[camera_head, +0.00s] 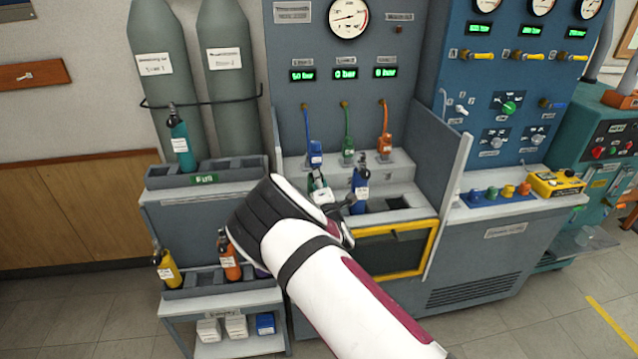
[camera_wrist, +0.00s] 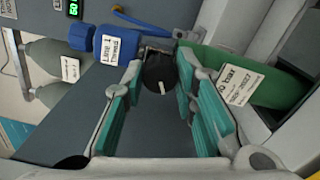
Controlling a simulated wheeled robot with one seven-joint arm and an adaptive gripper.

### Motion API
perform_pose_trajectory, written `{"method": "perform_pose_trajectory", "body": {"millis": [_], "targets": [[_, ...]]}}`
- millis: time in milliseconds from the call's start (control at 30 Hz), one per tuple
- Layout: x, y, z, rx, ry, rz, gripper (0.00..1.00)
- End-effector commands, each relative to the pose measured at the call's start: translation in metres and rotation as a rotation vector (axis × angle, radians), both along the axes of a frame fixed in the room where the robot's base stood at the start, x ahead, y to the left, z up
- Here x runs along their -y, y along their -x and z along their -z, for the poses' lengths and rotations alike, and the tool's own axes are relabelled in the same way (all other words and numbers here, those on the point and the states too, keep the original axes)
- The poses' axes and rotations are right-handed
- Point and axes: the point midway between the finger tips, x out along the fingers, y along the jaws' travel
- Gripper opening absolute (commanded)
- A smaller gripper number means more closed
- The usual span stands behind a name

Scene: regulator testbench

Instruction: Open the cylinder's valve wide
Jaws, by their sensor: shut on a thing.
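In the wrist view, a green cylinder (camera_wrist: 262,88) with a white label lies across the right side. A black round valve knob (camera_wrist: 158,74) with a white mark sits at its top end. My gripper (camera_wrist: 160,68) has its teal-padded fingers on both sides of the knob and is shut on it. A blue Line 1 regulator (camera_wrist: 118,44) with a blue hose adjoins the valve; the exact joint is partly hidden. In the head view, my gripper (camera_head: 332,202) is at the bench bay, and my arm hides much of it. The green cylinder shows only partly there (camera_head: 318,187).
A blue cylinder (camera_head: 361,190) stands close to the right of my gripper. Side panels (camera_head: 448,160) flank the bay. The first display (camera_head: 302,75) reads 50 bar, the others 0 bar. Orange (camera_head: 230,262) and yellow (camera_head: 168,272) cylinders stand in a rack at lower left.

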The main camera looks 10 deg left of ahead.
Motion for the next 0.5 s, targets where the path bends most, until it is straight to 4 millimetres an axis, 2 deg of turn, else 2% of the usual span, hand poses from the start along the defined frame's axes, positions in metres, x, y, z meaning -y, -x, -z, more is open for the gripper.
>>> {"method": "perform_pose_trajectory", "body": {"millis": [500], "targets": [[0.0001, 0.0004, 0.0014, 0.011, 0.048, 0.000, 0.00]]}}
